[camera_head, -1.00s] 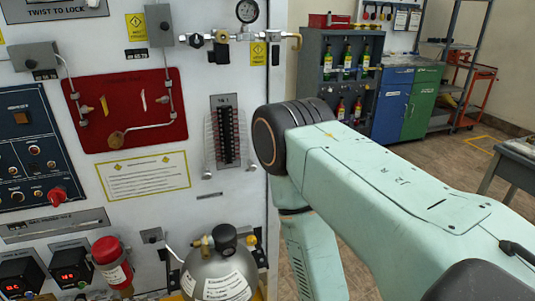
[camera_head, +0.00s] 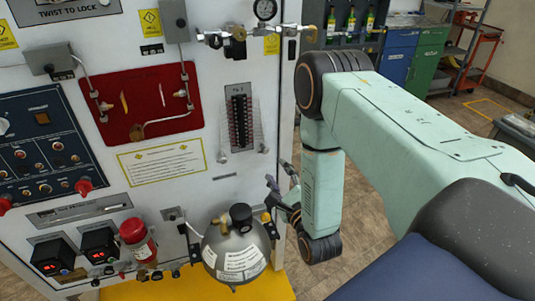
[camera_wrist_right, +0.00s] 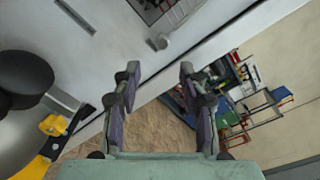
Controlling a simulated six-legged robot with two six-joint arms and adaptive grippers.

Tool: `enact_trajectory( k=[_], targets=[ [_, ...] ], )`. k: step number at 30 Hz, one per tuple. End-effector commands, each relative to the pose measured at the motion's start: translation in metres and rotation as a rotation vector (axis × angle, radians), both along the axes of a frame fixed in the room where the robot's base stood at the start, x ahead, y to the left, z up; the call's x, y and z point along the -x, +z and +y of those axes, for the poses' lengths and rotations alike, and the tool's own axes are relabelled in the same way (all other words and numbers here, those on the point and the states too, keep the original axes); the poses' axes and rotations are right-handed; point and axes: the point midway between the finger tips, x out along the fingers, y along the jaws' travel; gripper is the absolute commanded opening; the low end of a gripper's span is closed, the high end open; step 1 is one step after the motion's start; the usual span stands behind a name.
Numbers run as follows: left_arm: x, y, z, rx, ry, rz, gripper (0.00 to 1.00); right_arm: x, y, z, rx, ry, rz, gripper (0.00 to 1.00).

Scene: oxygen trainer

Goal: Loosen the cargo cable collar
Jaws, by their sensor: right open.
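I cannot make out a cargo cable collar for certain in either view. The upright white panel (camera_head: 228,75) fills the left of the head view, with a "TWIST TO LOCK" plate (camera_head: 68,10) at its top edge. My right gripper (camera_head: 280,192) is beside the panel's lower right edge, above and right of the grey cylinder (camera_head: 236,255). In the right wrist view, its two fingers (camera_wrist_right: 158,75) are spread apart with nothing between them. The panel edge and floor show behind them. My left gripper is not in view.
The cylinder has a black knob (camera_head: 241,216) on top and stands on a yellow base (camera_head: 135,290). A red-topped canister (camera_head: 134,232) stands to its left. A gauge (camera_head: 266,9) and pipes stick out at the panel's upper right. Cabinets (camera_head: 425,60) stand far behind.

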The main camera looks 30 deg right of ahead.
Motion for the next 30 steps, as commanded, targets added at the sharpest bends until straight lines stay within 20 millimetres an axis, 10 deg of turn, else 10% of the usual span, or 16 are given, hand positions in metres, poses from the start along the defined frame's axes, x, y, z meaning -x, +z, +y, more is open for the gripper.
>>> enact_trajectory(
  k=[18, 30],
  targets=[
    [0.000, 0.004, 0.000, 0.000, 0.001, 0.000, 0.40, -0.069, 0.005, -0.012, -0.059, 0.000, -0.039, 0.43],
    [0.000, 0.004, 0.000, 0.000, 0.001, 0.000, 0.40, -0.080, 0.004, -0.015, -0.060, 0.001, -0.034, 0.43]
  ],
)
